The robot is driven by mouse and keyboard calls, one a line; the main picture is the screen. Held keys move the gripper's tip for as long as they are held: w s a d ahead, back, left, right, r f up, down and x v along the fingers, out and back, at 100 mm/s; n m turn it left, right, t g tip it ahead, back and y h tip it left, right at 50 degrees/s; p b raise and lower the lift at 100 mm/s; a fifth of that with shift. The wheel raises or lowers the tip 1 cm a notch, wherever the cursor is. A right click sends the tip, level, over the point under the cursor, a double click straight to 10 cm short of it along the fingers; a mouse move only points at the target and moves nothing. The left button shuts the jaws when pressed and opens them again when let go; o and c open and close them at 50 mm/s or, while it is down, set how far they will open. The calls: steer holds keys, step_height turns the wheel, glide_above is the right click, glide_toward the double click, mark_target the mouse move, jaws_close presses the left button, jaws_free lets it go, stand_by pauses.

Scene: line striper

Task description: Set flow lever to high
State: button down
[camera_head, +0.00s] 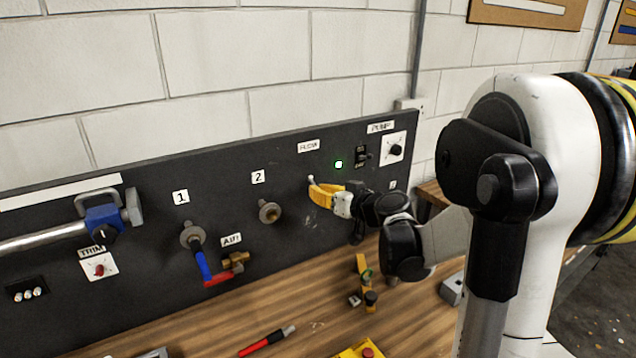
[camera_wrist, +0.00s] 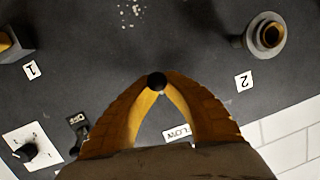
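The flow lever shows in the wrist view as a small dark round knob (camera_wrist: 156,82) in front of the dark panel, with the FLOW label (camera_wrist: 177,134) near it. In the head view the FLOW label (camera_head: 308,146) is above the lever's place, and the lever is mostly hidden by my fingers. My gripper (camera_head: 314,186) has yellow fingers and reaches the panel from the right. In the wrist view my gripper's fingertips (camera_wrist: 157,78) come together at the knob, one on each side, and look shut on it. The lever's exact angle cannot be told.
A green light (camera_head: 338,164), a switch (camera_head: 361,156) and the PUMP dial (camera_head: 395,150) sit right of the FLOW label. A yellow tool (camera_head: 363,268) and red marker (camera_head: 262,343) lie on the wooden bench.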

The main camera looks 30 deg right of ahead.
mark_target(318, 174)
step_height(318, 174, up, 2)
steer(key=g+p, duration=0.2)
steer(key=p, duration=0.2)
steer(key=shift+s+g, duration=0.15)
steer(key=shift+g, duration=0.25)
steer(key=g+p, duration=0.1)
steer(key=p, duration=0.1)
steer(key=r+g+p, duration=0.1)
steer(key=shift+g+h+p, duration=0.3)
steer(key=shift+g+p, duration=0.05)
steer(key=shift+g, duration=0.05)
steer(key=g+p, duration=0.2)
steer(key=r+g+p, duration=0.1)
steer(key=shift+w+m, duration=0.25)
steer(key=shift+m, duration=0.05)
steer(key=shift+w+r+g+p, duration=0.2)
steer(key=shift+g+p, duration=0.55)
steer(key=shift+g, duration=0.45)
steer(key=c, duration=1.6)
jaws_free()
steer(key=shift+o, duration=0.2)
steer(key=shift+r, duration=0.1)
